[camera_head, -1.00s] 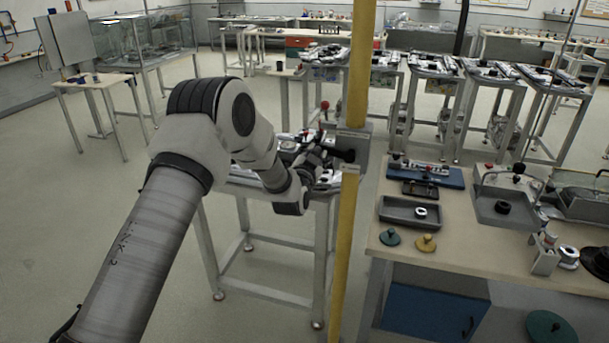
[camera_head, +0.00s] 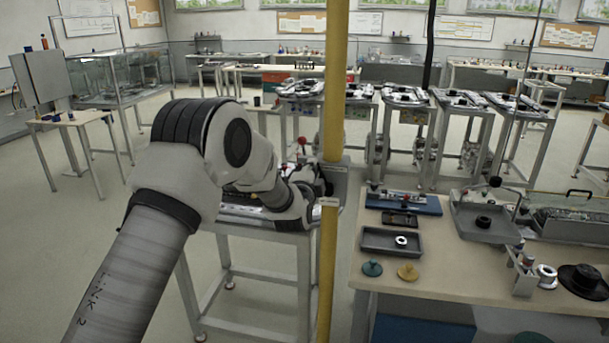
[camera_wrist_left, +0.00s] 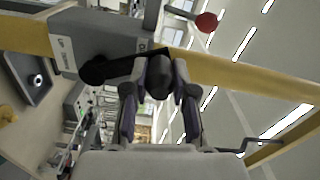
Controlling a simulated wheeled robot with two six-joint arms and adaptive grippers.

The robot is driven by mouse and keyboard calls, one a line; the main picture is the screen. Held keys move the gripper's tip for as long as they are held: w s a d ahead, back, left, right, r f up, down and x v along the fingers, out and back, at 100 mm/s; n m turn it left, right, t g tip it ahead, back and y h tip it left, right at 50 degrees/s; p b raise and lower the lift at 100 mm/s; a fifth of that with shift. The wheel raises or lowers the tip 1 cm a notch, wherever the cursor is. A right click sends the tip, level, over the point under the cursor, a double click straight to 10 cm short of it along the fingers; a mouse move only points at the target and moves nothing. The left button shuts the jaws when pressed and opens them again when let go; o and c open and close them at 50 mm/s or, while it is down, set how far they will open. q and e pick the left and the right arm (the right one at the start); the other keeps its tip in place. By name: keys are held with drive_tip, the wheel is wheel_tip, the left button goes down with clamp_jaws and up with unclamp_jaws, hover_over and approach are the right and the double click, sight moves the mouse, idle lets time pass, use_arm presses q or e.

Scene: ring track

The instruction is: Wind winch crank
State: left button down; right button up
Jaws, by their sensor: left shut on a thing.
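The winch is a grey housing (camera_wrist_left: 85,40) clamped on a yellow post (camera_wrist_left: 235,75) in the left wrist view. A black crank arm runs from its round hub (camera_wrist_left: 93,70) to a dark knob (camera_wrist_left: 158,80). My left gripper (camera_wrist_left: 160,72) has its two fingers on either side of this knob and is shut on it. In the head view the winch housing (camera_head: 337,178) sits partway up the yellow post (camera_head: 335,90). There my left gripper (camera_head: 318,182) is beside the housing's left side, and the crank is mostly hidden. My right gripper is not in view.
A red ball knob (camera_head: 302,143) stands close behind my left wrist. A metal-legged stand (camera_head: 265,238) is under my forearm. Open floor (camera_head: 90,260) lies at left.

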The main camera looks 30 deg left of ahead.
use_arm(q)
drive_tip(key=shift+w+d+r+m, duration=0.15)
drive_tip(key=shift+d+r+m, duration=0.2)
drive_tip(key=shift+d+m, duration=0.3)
drive_tip(key=shift+w+d+r, duration=0.1)
drive_tip(key=shift+d, duration=0.35)
drive_tip(key=c, duration=1)
unclamp_jaws()
drive_tip(key=shift+o, duration=0.3)
drive_tip(key=shift+w+d, duration=0.1)
drive_tip(key=shift+d, duration=0.25)
drive_tip(key=shift+s+a, duration=0.1)
drive_tip(key=shift+s, duration=0.35)
drive_tip(key=v, duration=1.1)
